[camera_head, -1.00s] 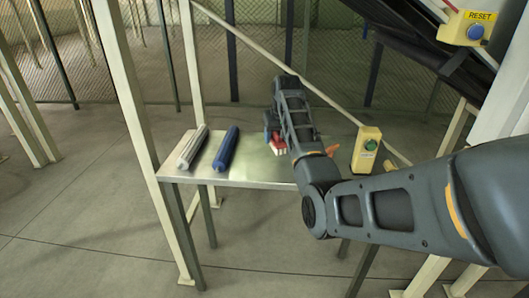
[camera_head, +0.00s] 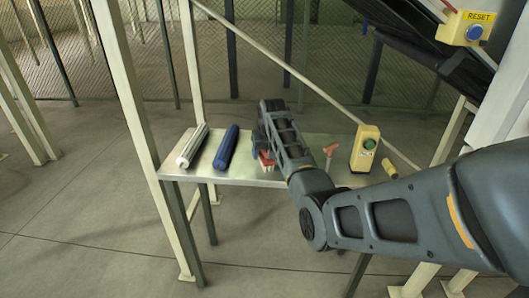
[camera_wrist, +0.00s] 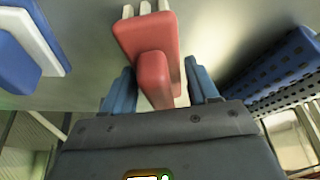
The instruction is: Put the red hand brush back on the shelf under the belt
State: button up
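The red hand brush (camera_head: 265,159) shows at the left side of my gripper (camera_head: 264,138), low against the metal shelf (camera_head: 240,179). My arm hides part of it. In the wrist view the red brush (camera_wrist: 147,35) lies between the two blue fingers of my gripper (camera_wrist: 160,85), its thick handle toward the camera and its pale bristles at the top edge. Whether the brush touches the shelf cannot be told.
A blue roll (camera_head: 226,148) and a pale roll (camera_head: 192,146) lie left of my gripper. An orange-handled tool (camera_head: 331,150), a yellow button box (camera_head: 365,149) and a small yellow cylinder (camera_head: 389,170) are at the right. A slanted rail crosses behind the shelf.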

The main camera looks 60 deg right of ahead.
jog(key=shift+o, duration=1.4)
jog(key=v, duration=1.2)
